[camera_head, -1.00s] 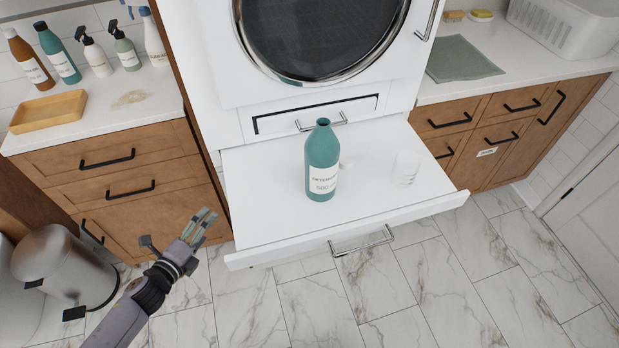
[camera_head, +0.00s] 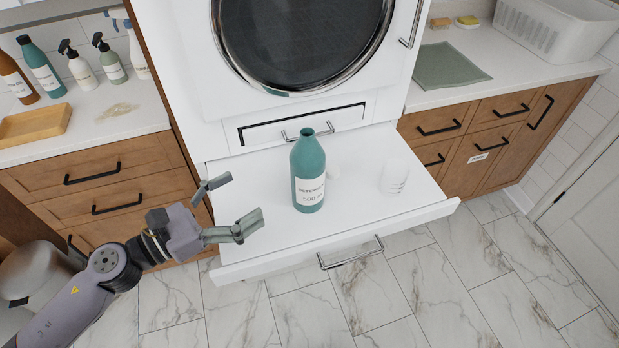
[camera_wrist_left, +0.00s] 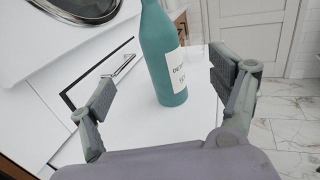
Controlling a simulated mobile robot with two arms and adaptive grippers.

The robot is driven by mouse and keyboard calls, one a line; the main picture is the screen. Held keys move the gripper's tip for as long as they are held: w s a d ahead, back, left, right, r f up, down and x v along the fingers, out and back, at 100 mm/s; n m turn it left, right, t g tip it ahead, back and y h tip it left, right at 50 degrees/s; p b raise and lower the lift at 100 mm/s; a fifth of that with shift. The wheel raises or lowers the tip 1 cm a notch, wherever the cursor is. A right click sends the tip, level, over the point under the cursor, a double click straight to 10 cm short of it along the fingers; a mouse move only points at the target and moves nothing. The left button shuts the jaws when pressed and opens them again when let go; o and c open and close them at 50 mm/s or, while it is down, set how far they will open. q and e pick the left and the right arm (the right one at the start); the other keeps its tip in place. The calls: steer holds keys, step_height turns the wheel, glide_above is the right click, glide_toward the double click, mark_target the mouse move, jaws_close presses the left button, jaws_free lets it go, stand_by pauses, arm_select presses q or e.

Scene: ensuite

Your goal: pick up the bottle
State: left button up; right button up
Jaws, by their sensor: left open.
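A teal bottle (camera_head: 308,172) with a white label stands upright and uncapped on the white pull-out shelf (camera_head: 255,232) below the machine. My left gripper (camera_head: 246,202) is open and empty, to the left of the bottle at the shelf's left side. In the left wrist view the bottle (camera_wrist_left: 163,55) stands ahead, between the spread fingers (camera_wrist_left: 165,100) but beyond them, and nothing touches it. The bottle's top is cut off in that view. My right gripper is not in view.
The front-loading machine (camera_head: 205,75) rises behind. The left counter (camera_head: 140,122) holds several bottles and a wooden tray (camera_head: 35,125). The shelf's front right is clear.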

mark_target(293, 167)
arm_select(q)
steer(key=p+x, duration=0.5)
steer(key=x, duration=0.5)
steer(key=shift+w+d+r, duration=0.15)
steer(key=shift+w, duration=0.1)
steer(key=shift+w+d, duration=0.25)
steer(key=shift+d, duration=0.15)
steer(key=p+x, duration=0.2)
steer(key=x, duration=0.2)
steer(key=shift+w+d+r, duration=0.1)
steer(key=shift+w, duration=0.1)
steer(key=shift+w+d, duration=0.15)
steer(key=shift+d, duration=0.05)
steer(key=shift+a, duration=0.1)
steer(key=shift+c, duration=0.3)
steer(key=shift+c, duration=0.7)
jaws_close()
